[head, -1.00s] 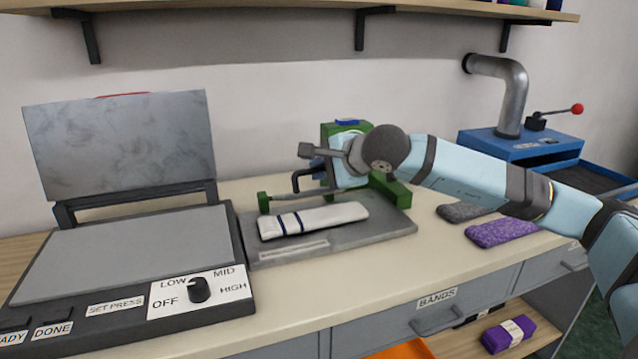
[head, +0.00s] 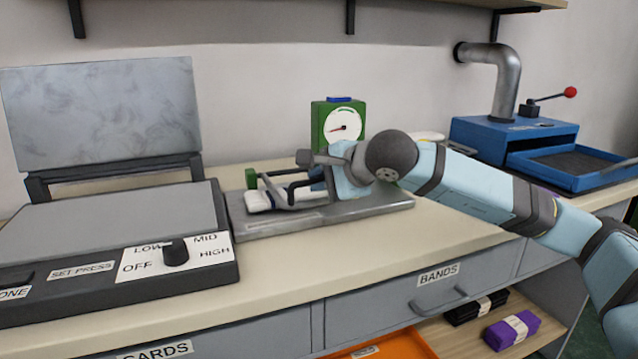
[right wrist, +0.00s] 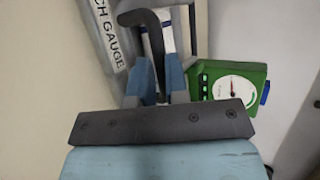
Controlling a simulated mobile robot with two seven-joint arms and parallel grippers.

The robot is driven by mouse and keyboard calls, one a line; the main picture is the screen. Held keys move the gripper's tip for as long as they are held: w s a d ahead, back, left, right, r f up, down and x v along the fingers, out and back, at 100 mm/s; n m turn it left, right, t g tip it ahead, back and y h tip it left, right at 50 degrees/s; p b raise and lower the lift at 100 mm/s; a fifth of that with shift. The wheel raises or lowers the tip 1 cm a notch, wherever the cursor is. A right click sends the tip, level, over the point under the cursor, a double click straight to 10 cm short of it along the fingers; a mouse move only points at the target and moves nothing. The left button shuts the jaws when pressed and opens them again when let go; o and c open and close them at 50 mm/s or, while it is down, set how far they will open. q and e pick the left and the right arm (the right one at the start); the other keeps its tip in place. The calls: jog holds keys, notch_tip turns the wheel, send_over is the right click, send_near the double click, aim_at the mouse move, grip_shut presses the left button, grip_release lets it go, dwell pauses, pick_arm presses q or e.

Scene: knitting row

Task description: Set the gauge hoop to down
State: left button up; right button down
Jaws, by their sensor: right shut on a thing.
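The stitch gauge has a grey base plate (head: 370,208) and a green dial box (head: 339,124) with a red needle on a white face. The box also shows in the right wrist view (right wrist: 232,88). A white knitted piece with dark stripes (head: 258,202) lies on the plate. The dark bent handle of the gauge hoop (right wrist: 141,19) passes between my right fingers; in the head view the hoop (head: 297,187) stands low over the knitted piece. My right gripper (head: 316,179) is shut on it. My wrist hides part of the gauge. My left gripper is out of view.
A flat press with an upright lid (head: 105,110) and a knob (head: 176,251) stands to the left. A blue box with a pipe (head: 508,90) and open tray stands to the right. The worktop's front strip (head: 300,262) is clear. An orange drawer (head: 385,345) is open below.

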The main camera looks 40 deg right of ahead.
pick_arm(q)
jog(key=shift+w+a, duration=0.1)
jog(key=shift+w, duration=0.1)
pick_arm(e)
jog(key=shift+s+a+f, duration=0.1)
jog(key=shift+a+f, duration=0.05)
jog(key=shift+f, duration=0.3)
jog(key=shift+s+a+f, duration=0.1)
jog(key=shift+f, duration=0.3)
jog(key=c, duration=1.1)
grip_release()
jog(key=shift+s+d, duration=0.1)
jog(key=shift+d, duration=0.05)
jog(key=shift+r, duration=0.1)
jog(key=shift+r, duration=0.15)
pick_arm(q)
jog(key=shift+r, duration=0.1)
pick_arm(e)
jog(key=shift+s+d+r, duration=0.15)
jog(key=shift+r, duration=0.1)
pick_arm(q)
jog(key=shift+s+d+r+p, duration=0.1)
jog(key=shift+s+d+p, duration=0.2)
jog(key=shift+p, duration=0.4)
pick_arm(e)
jog(key=shift+v, duration=6.6)
